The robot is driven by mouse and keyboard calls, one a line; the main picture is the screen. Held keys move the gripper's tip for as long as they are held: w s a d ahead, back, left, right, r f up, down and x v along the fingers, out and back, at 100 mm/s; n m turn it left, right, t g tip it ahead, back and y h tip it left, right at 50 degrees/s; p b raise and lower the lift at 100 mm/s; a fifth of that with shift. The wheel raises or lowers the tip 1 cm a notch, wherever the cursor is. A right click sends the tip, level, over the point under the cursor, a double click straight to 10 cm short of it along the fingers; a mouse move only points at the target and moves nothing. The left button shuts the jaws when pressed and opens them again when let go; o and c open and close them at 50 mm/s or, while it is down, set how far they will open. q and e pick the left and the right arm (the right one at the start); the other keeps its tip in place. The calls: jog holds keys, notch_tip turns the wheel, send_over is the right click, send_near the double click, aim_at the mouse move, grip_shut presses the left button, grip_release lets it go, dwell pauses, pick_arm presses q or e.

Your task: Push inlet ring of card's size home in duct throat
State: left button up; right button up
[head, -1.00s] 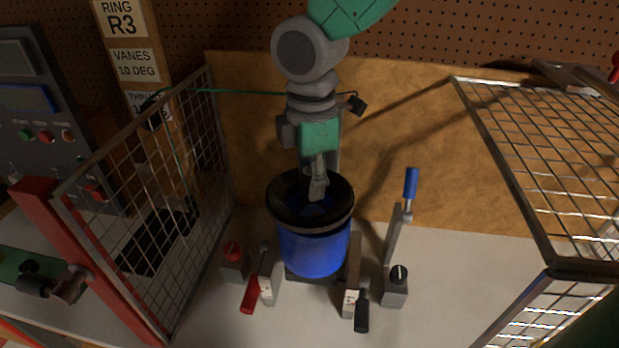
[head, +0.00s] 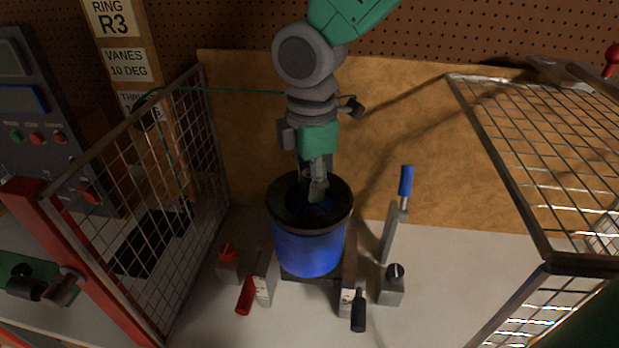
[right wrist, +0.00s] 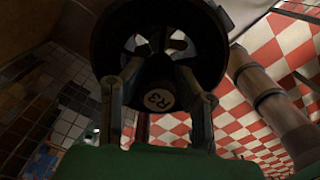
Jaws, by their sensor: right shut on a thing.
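The blue duct (head: 308,250) stands upright on the bench. The black inlet ring (head: 284,212) sits over its top opening and looks nearly level. Whether a gap is left under its rim is too small to tell. My right gripper (head: 316,196) reaches down from above into the ring's middle. In the right wrist view, its fingers (right wrist: 158,72) are shut on the ring (right wrist: 105,45), whose hub bears the mark R3. A card (head: 118,20) at the upper left reads RING R3, VANES 10 DEG. My left gripper (head: 68,284) is at the left edge, away from the duct; its jaws are unclear.
Around the duct stand a red-handled clamp (head: 246,294), a black-handled clamp (head: 358,310), a blue-handled lever (head: 406,182), a red knob (head: 228,256) and a black knob (head: 395,275). Mesh guards stand at left (head: 165,190) and right (head: 530,130). Bare bench shows at the front right.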

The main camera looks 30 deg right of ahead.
jog(key=shift+d+f, duration=0.1)
jog(key=shift+f, duration=0.5)
jog(key=o, duration=1.2)
jog(key=shift+c, duration=0.2)
jog(key=shift+r, duration=0.15)
notch_tip(320, 180, up, 12)
jog(key=shift+f, duration=0.2)
